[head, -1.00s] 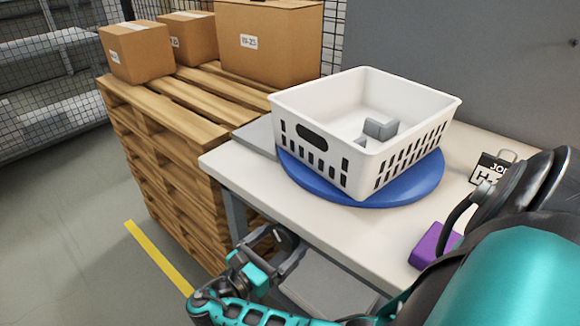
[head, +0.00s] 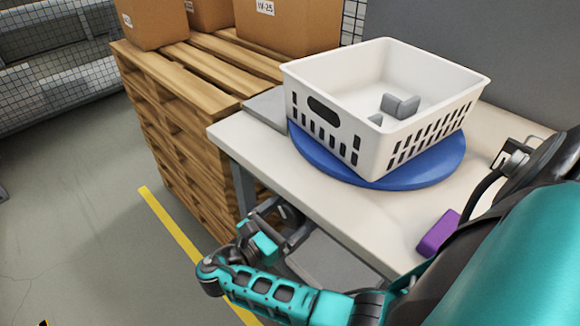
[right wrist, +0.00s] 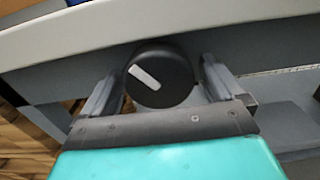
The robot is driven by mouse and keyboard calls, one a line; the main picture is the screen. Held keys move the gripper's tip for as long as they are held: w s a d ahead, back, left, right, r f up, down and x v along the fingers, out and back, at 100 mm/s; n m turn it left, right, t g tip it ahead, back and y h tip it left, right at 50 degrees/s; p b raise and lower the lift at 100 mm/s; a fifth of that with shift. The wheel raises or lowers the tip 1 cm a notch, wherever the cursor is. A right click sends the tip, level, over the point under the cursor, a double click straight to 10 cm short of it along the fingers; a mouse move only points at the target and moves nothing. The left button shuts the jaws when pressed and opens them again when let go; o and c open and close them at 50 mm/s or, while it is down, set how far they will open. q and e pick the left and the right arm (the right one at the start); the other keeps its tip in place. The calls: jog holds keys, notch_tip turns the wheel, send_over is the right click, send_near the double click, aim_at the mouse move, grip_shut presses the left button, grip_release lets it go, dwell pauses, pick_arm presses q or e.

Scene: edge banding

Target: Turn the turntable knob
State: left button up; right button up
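The turntable knob (right wrist: 161,78) is round and black with a pale bar, seen in the right wrist view under the table's edge. The bar is tilted, its upper end to the left. My right gripper (right wrist: 157,82) is open, with one finger on each side of the knob; I cannot tell if the fingers touch it. In the head view my right gripper (head: 290,218) is at the table's front edge, and the knob is hidden there. The blue turntable (head: 425,178) lies on the table and carries a white basket (head: 330,135). My left gripper is not in view.
The white table (head: 240,140) has a purple block (head: 438,233) near its front edge. Grey blocks (head: 400,105) lie in the basket. A wooden pallet stack (head: 170,120) with cardboard boxes (head: 150,22) stands on the left. A yellow line (head: 180,230) marks open floor.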

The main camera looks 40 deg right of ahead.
jog(key=c, duration=1)
jog(key=shift+o, duration=0.2)
jog(key=n+p, duration=0.1)
jog(key=p, duration=0.2)
jog(key=shift+r, duration=0.4)
jog(key=shift+n+p, duration=0.6)
jog(key=shift+p, duration=0.05)
jog(key=shift+n+p, duration=0.8)
jog(key=shift+p, duration=0.2)
jog(key=shift+f+n+p, duration=0.35)
jog(key=shift+n+p, duration=0.35)
jog(key=shift+n, duration=0.3)
jog(key=shift+d, duration=0.1)
jog(key=shift+s, duration=0.1)
jog(key=o, duration=1)
